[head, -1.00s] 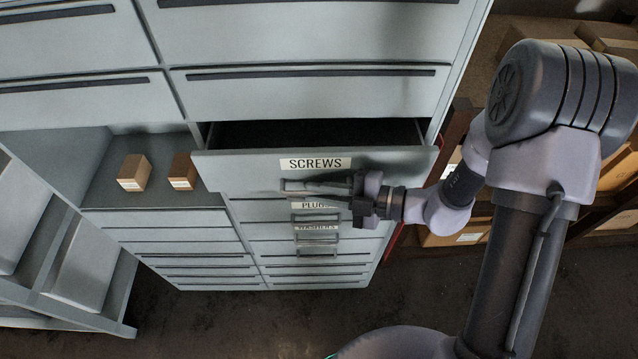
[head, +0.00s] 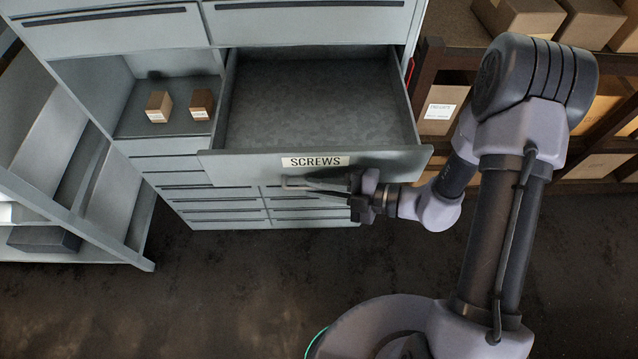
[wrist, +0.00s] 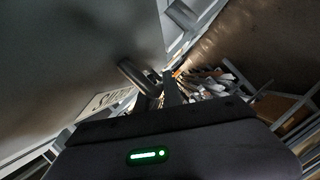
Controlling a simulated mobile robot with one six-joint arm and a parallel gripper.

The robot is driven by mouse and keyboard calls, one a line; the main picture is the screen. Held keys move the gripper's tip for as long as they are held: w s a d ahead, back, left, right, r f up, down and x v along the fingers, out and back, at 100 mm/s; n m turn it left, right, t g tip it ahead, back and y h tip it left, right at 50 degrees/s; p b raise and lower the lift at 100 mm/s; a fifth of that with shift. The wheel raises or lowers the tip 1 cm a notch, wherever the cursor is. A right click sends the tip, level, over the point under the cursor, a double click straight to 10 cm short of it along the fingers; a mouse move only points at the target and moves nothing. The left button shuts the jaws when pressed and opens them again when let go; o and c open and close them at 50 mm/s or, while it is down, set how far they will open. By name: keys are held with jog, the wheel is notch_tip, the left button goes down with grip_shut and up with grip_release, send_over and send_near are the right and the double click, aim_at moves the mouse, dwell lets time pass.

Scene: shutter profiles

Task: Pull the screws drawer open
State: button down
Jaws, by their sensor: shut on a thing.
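The screws drawer (head: 315,105) is pulled well out of the grey cabinet in the head view, and its inside looks empty. Its front carries a white label reading SCREWS (head: 315,162). My gripper (head: 308,185) is at the drawer front just below the label, shut on the drawer's handle (head: 290,181). The fingers partly hide the handle. In the wrist view the drawer front and part of its label (wrist: 108,100) show at the left, with the gripper fingers (wrist: 160,88) beside it.
Two small boxes (head: 158,107) (head: 201,104) sit in an open bay left of the drawer. A shelf with cardboard boxes (head: 443,109) stands at the right. A grey rack (head: 75,200) stands at the left. The dark floor (head: 215,290) in front is clear.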

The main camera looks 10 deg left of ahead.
jog(key=shift+s, duration=0.2)
jog(key=c, duration=1.8)
grip_release()
jog(key=shift+w, duration=0.1)
jog(key=shift+o, duration=0.2)
jog(key=v, duration=1.7)
jog(key=shift+d, duration=0.25)
